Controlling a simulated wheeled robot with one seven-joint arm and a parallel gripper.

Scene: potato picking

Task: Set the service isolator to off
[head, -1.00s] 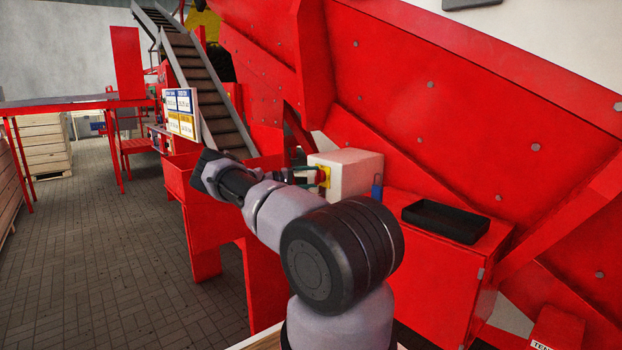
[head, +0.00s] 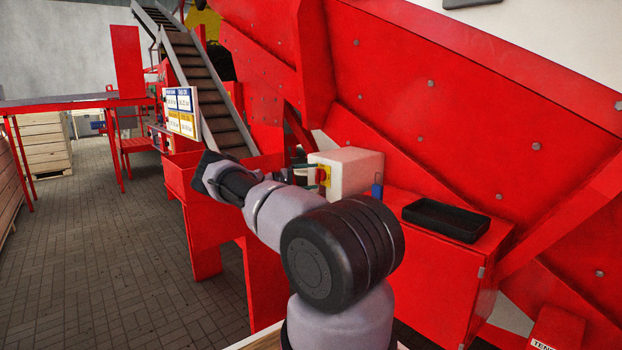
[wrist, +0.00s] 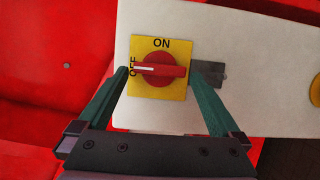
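The service isolator is a red rotary knob (wrist: 160,69) on a yellow plate (wrist: 143,88), on the face of a pale box (wrist: 235,35). ON is printed at the plate's top and OFF at its left side. The knob's handle lies horizontally in the wrist view, its white mark at the left, at OFF. In the head view the knob (head: 322,175) shows on the left face of the box (head: 357,170). My gripper (wrist: 159,72) is open, one teal finger on each side of the knob, apart from it. My arm partly hides the gripper in the head view (head: 305,173).
A black tray (head: 446,219) lies on the red cabinet (head: 440,270) right of the box. A blue padlock-like item (head: 377,191) is at the box's right. A sign board (head: 181,111) and conveyor (head: 208,85) stand behind. Tiled floor (head: 90,250) is clear at left.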

